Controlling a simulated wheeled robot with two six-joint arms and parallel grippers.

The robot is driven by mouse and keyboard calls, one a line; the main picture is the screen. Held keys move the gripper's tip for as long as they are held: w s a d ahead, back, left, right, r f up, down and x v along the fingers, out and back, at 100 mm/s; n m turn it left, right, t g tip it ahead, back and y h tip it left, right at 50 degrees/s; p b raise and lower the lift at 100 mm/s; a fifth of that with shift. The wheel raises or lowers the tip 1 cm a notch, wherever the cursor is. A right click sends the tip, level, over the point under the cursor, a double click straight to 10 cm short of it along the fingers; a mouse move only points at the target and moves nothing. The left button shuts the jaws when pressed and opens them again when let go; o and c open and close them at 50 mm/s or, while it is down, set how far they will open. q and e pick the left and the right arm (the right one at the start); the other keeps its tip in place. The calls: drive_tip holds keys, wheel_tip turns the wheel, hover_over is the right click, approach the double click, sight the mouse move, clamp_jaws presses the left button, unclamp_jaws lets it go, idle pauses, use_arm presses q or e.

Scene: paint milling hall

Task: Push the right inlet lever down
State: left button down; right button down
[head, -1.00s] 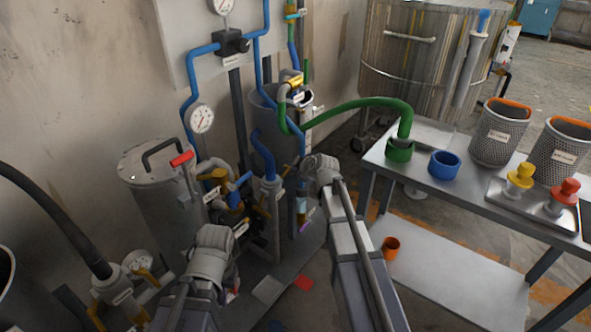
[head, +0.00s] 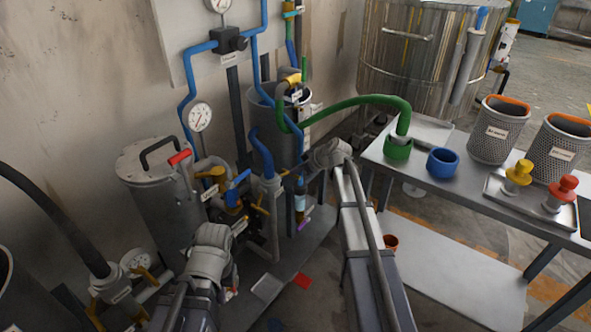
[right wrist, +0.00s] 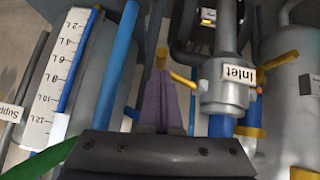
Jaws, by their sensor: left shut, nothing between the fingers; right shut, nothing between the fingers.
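In the right wrist view, a grey valve body with a white Inlet label (right wrist: 238,73) stands right of centre. A yellow lever (right wrist: 183,79) sticks out from its left side, and another yellow lever (right wrist: 279,61) rises to the right of the label. My right gripper (right wrist: 160,84) is shut and empty, its purple-grey fingertips close to the left lever's free end; I cannot tell whether they touch. In the head view, my right wrist hides these fingers. My left gripper (head: 213,247) is at lower left, shut, its fingertips hidden behind the wrist.
A lidded grey vessel (head: 148,163) and blue pipes crowd the wall at left. A steel table (head: 435,187) at right holds a green ring, blue ring and mesh baskets.

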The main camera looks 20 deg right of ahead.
sight(296, 177)
drive_tip(key=shift+w+d+f+m+g+y+b, duration=0.1)
drive_tip(key=shift+w+f+m+g+y+b, duration=0.05)
drive_tip(key=shift+f+m+g+y+b, duration=0.15)
drive_tip(key=shift+w+d+f+m+g+y+b, duration=0.1)
drive_tip(key=shift+f+g+y+b, duration=0.1)
drive_tip(key=shift+f+y, duration=0.15)
drive_tip(key=shift+s+f, duration=0.1)
drive_tip(key=shift+f, duration=0.15)
drive_tip(key=shift+s+a+f+b, duration=0.15)
drive_tip(key=shift+f+b, duration=0.45)
drive_tip(key=shift+b, duration=0.15)
drive_tip(key=shift+s+a+f+b, duration=0.1)
drive_tip(key=shift+a+f+b, duration=0.05)
drive_tip(key=shift+f+b, duration=0.5)
drive_tip(key=shift+r+p, duration=0.55)
drive_tip(key=shift+r, duration=0.05)
wheel_tip(296, 177, up, 9)
drive_tip(key=p, duration=0.9)
drive_tip(key=shift+a, duration=0.15)
drive_tip(key=shift+s+f, duration=0.1)
drive_tip(key=shift+s, duration=0.05)
